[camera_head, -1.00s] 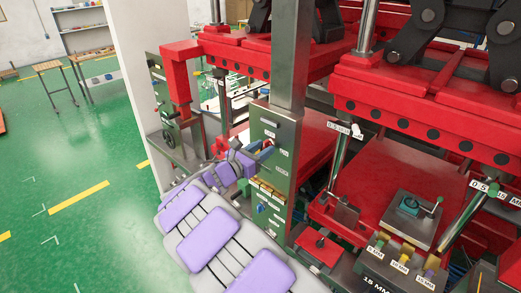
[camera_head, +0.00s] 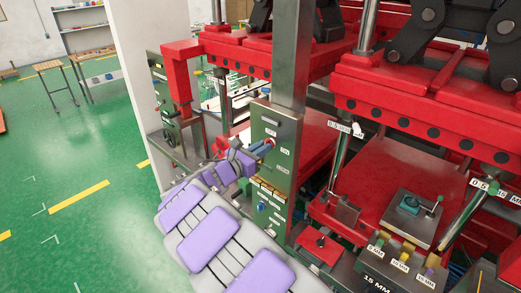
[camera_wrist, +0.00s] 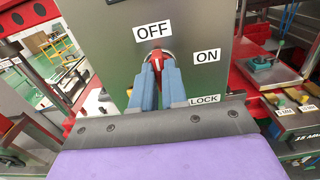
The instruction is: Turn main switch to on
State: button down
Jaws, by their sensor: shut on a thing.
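The main switch is a red rotary knob (camera_wrist: 158,56) on a grey metal panel (camera_wrist: 115,40). In the wrist view the OFF label (camera_wrist: 153,32) is just above the knob, the ON label (camera_wrist: 207,55) is to its right and the LOCK label (camera_wrist: 204,99) is lower right. The knob's grip is roughly upright, towards OFF. My gripper (camera_wrist: 158,68) has its two blue fingers on either side of the knob, closed on it. In the head view my gripper (camera_head: 264,148) reaches the control panel (camera_head: 275,125); the fingers mostly hide the knob there.
A red press (camera_head: 390,185) with a raised upper platen stands right of the panel. Another red machine frame (camera_head: 180,75) is behind my arm. Green floor (camera_head: 75,150) is open on the left.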

jog(key=m+b, duration=0.5)
jog(key=b, duration=0.1)
jog(key=m+b, duration=1.2)
jog(key=shift+d+f, duration=0.15)
jog(key=shift+f, duration=0.15)
jog(key=shift+m, duration=0.4)
jog(key=c, duration=1.2)
grip_release()
jog(key=shift+o, duration=0.2)
